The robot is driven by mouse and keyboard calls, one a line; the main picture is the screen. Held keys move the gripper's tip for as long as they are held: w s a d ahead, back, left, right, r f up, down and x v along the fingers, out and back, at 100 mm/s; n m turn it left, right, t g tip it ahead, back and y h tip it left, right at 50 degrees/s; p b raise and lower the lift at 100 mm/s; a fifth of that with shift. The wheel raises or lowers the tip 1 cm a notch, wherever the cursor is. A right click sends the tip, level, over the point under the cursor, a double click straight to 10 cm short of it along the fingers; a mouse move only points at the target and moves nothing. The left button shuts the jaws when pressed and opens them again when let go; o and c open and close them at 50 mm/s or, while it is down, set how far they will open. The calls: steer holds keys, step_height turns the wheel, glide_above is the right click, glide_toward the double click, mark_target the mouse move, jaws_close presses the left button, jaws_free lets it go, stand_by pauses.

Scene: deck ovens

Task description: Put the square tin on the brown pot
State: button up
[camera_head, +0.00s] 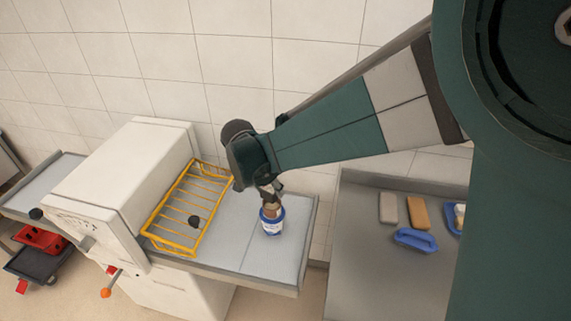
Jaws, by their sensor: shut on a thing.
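My gripper (268,194) points down over the right part of the metal side table. Its fingers are shut on a small brownish thing (270,212), partly covered by the fingers. A small blue-and-white container (272,227) is directly below the brownish thing, and the two overlap in the picture. I cannot tell whether they touch or are one object. At this size I cannot tell which is the square tin and which is the brown pot.
A yellow wire rack (181,240) with a small black thing (194,221) lies left of my gripper, beside the white oven (120,180). A lower grey counter (360,275) at right holds a blue tray (416,240), a pale block (388,208) and an orange block (418,213).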

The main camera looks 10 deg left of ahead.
steer(key=shift+f, duration=1.75)
steer(key=shift+f, duration=0.15)
steer(key=o, duration=1)
steer(key=shift+r, duration=0.25)
steer(key=v, duration=1.2)
steer(key=shift+f, duration=0.1)
